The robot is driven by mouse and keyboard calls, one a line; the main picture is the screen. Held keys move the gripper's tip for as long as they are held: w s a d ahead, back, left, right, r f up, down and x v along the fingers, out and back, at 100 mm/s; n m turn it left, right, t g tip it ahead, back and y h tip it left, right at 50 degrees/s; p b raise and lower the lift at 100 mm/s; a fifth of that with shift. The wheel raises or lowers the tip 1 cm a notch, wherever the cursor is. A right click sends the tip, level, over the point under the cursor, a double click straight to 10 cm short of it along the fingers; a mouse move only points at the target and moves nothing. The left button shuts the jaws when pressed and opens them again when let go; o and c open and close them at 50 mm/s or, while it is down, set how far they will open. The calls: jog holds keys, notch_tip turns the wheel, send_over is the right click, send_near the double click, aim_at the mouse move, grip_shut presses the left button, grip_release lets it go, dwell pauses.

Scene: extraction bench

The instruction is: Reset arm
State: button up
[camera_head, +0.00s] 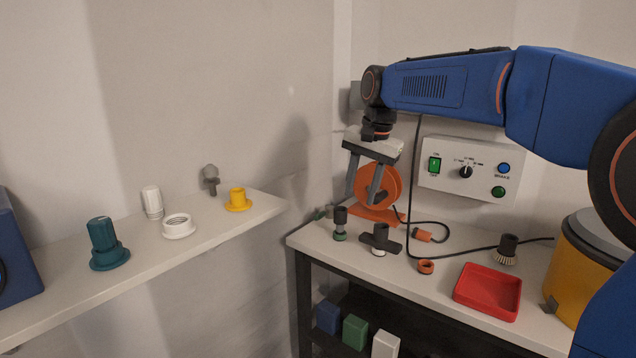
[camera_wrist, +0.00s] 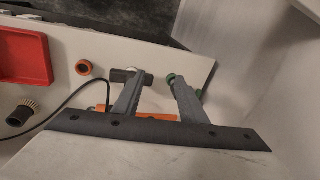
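My gripper (camera_head: 364,186) hangs from the blue arm over the left end of the right bench, pointing down in the head view. Its two grey fingers are spread apart with nothing between them. In the wrist view the open fingers (camera_wrist: 158,84) show above the bench. In the head view, the fingers overlap the orange reel (camera_head: 392,187) behind them. A black-and-green fitting (camera_head: 340,224) and a dark T-shaped piece (camera_head: 380,240) stand on the bench below the gripper. It appears clear of both.
A red tray (camera_head: 488,291), an orange ring (camera_head: 426,267), a dark brush (camera_head: 507,250) and a black cable lie on the bench. A control box (camera_head: 468,170) is on the wall behind. A left shelf (camera_head: 140,262) holds several fittings. A yellow canister (camera_head: 580,262) stands at right.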

jog(key=s+d+f+n+t, duration=0.1)
jog(key=s+d+f+n, duration=0.1)
jog(key=s+d, duration=0.65)
jog(key=s+d+f+n, duration=0.1)
jog(key=s+d+f, duration=0.2)
jog(key=s, duration=0.6)
jog(key=s+d+f+n+t+h, duration=0.1)
jog(key=s+d+f, duration=0.2)
jog(key=s+f, duration=0.5)
jog(key=s+d+f+n, duration=0.2)
jog(key=s+f, duration=0.4)
jog(key=s, duration=0.4)
jog(key=shift+d+t+h, duration=0.3)
jog(key=shift+d+t, duration=0.1)
jog(key=shift+d, duration=0.5)
